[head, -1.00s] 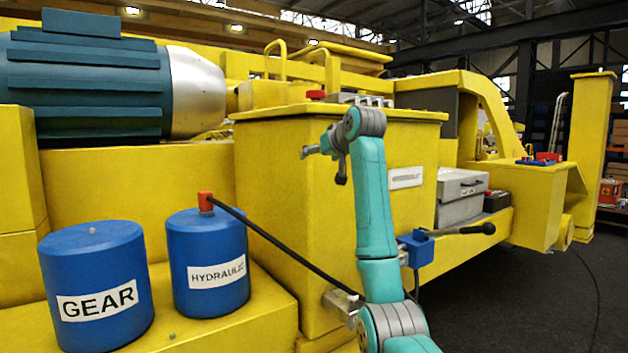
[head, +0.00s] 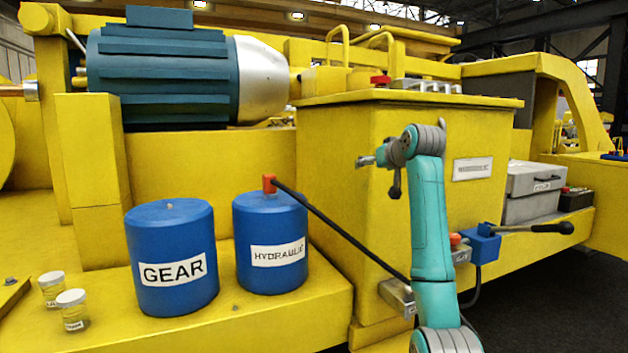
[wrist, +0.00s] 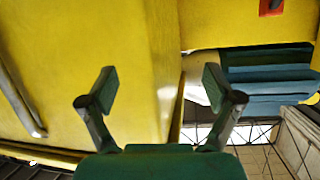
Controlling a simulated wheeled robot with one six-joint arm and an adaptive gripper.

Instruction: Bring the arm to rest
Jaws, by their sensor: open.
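My teal arm stands upright at the right of the head view, in front of the yellow hydraulic tank (head: 350,150). My gripper (head: 366,161) is at its upper end and points left, small in this view. In the wrist view my gripper (wrist: 158,85) shows two dark fingers spread wide apart with nothing between them. The yellow machine body fills most of the view beyond the fingers, and the blue-green motor (wrist: 265,75) shows at the right. I see no object held.
A blue GEAR drum (head: 170,285) and a blue HYDRAULIC drum (head: 268,270) stand on the yellow ledge. A black hose runs from the red cap (head: 269,183) towards my arm. Two small jars (head: 72,310) stand at left. A blue lever box (head: 482,245) sits right of my arm.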

